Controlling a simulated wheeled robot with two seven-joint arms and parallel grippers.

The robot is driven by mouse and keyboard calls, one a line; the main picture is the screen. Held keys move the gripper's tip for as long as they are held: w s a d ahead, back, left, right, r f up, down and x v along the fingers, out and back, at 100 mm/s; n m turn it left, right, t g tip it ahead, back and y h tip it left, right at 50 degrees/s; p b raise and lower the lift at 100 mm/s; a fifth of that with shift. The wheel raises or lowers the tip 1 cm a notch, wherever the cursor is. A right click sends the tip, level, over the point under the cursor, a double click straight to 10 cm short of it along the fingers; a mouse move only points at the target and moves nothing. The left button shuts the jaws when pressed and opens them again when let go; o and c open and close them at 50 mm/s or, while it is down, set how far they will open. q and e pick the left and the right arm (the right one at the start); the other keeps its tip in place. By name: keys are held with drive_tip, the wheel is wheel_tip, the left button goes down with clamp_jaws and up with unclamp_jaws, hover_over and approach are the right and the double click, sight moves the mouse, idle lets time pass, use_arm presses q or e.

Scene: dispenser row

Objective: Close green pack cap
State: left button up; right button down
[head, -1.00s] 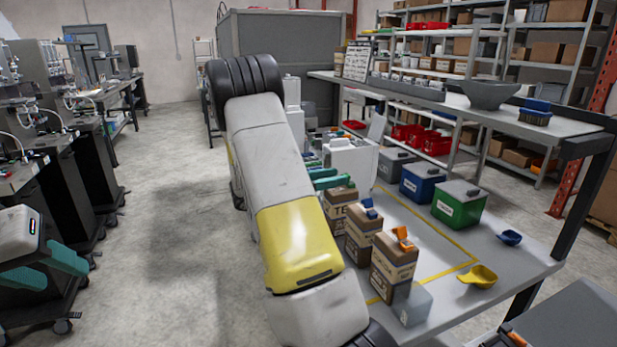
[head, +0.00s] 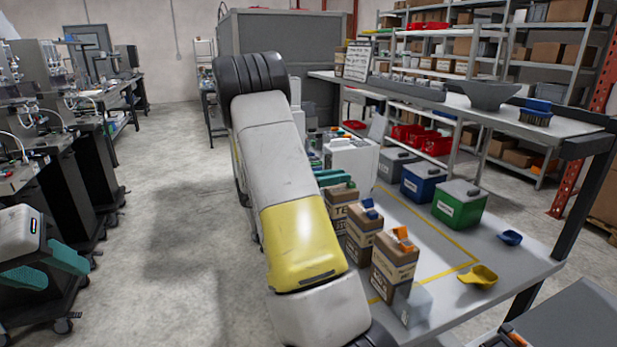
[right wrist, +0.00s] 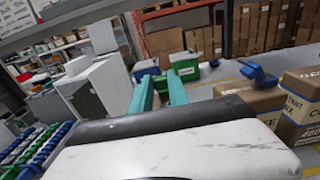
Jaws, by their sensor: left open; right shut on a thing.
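The pack with partly visible dark lettering (head: 340,212) is at the left end of a row of brown packs on the table, partly behind my right arm. Its top is largely hidden, and I cannot clearly make out its green cap. The teal fingers of my right gripper (head: 342,177) reach over this pack top. My left gripper (head: 66,276) is open and empty at the left, far from the packs.
A blue-capped pack (head: 363,236) and an orange-capped pack (head: 394,264) stand close by to the right. Grey, blue (head: 423,184) and green (head: 459,208) bins stand behind. A yellow scoop (head: 480,276), a blue scoop (head: 510,238) and a clear block (head: 413,306) lie on the table.

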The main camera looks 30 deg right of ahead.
drive_tip(key=y, duration=0.2)
drive_tip(key=d+r+y, duration=0.1)
drive_tip(key=y, duration=0.1)
drive_tip(key=shift+d+r+y, duration=0.2)
drive_tip(key=shift+y, duration=0.2)
drive_tip(key=y, duration=0.1)
drive_tip(key=d+y, duration=0.1)
drive_tip(key=y, duration=0.1)
drive_tip(key=shift+s+d+r+t+y, duration=0.2)
drive_tip(key=shift+t+y, duration=0.1)
drive_tip(key=shift+t, duration=0.1)
drive_tip(key=y, duration=0.1)
drive_tip(key=d+y, duration=0.1)
drive_tip(key=y, duration=0.1)
drive_tip(key=d+y, duration=0.1)
drive_tip(key=y, duration=0.1)
drive_tip(key=shift+f+t, duration=0.1)
drive_tip(key=shift+t, duration=0.2)
drive_tip(key=shift+s+d+f+y, duration=0.1)
drive_tip(key=shift+d+f+y, duration=0.05)
drive_tip(key=shift+y, duration=0.65)
drive_tip(key=shift+d+f+y, duration=0.1)
drive_tip(key=shift+d+y, duration=0.05)
drive_tip(key=shift+y, duration=0.65)
drive_tip(key=c, duration=1.2)
unclamp_jaws()
drive_tip(key=shift+c, duration=0.2)
